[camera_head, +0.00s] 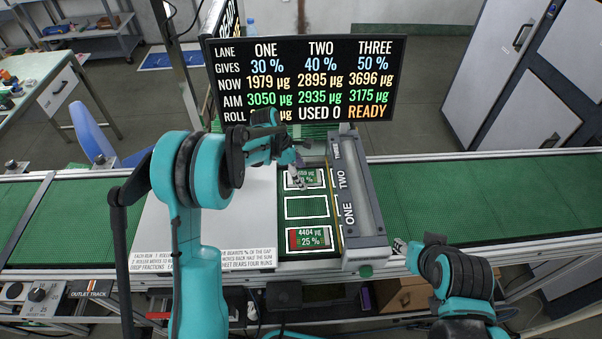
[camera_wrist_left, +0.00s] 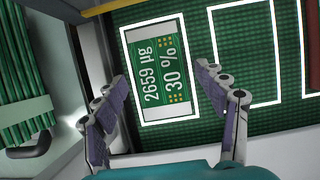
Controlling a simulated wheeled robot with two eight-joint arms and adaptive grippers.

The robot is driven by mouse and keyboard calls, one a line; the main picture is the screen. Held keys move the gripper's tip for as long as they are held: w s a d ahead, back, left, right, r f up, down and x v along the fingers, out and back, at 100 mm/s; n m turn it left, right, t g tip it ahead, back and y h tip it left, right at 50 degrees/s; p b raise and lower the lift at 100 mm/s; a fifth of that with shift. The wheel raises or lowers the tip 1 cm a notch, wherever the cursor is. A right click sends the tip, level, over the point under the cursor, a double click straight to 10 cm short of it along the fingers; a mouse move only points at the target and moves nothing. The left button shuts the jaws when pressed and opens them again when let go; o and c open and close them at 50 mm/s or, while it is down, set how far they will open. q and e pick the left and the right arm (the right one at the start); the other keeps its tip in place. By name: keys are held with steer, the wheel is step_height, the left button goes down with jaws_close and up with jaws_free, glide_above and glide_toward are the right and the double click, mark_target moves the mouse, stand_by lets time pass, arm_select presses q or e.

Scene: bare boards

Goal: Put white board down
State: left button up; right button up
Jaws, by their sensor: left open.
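The white board (camera_wrist_left: 162,72), green with pale ends and marked 2659 µg and 30 %, lies flat inside a white outline. In the head view the white board (camera_head: 312,177) is in the far outline, partly hidden by my left gripper (camera_head: 297,171). In the left wrist view my left gripper (camera_wrist_left: 163,82) is open, with one finger on each side of the board and a gap beside it. My right gripper (camera_head: 400,246) is low at the right of the grey roller housing; its fingers are too small to read.
A red-ended board (camera_head: 310,239) marked 4404 µg and 25 % lies in the near outline. The middle outline (camera_head: 306,208) is empty. A grey housing (camera_head: 359,205) labelled ONE, TWO, THREE stands to the right. A display (camera_head: 305,80) stands behind. The green belt (camera_head: 480,200) at right is clear.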

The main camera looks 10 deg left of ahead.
arm_select(q)
steer(key=shift+r, duration=0.3)
steer(key=p+v, duration=0.2)
steer(key=v, duration=0.5)
steer(key=shift+a+r, duration=0.1)
steer(key=s+a+r+m+t+y, duration=0.1)
steer(key=s+r+m+t+y, duration=0.1)
steer(key=s+r+m, duration=0.6)
steer(key=s+r+m+t+y, duration=0.1)
steer(key=s+r+m+t, duration=0.15)
steer(key=s+m, duration=0.6)
steer(key=s+a+f+m+t+y, duration=0.1)
steer(key=s+m, duration=0.3)
steer(key=s, duration=0.6)
steer(key=shift+s+a, duration=0.2)
steer(key=shift+f+m+t, duration=0.15)
steer(key=shift+m+t, duration=0.1)
steer(key=shift+s, duration=0.1)
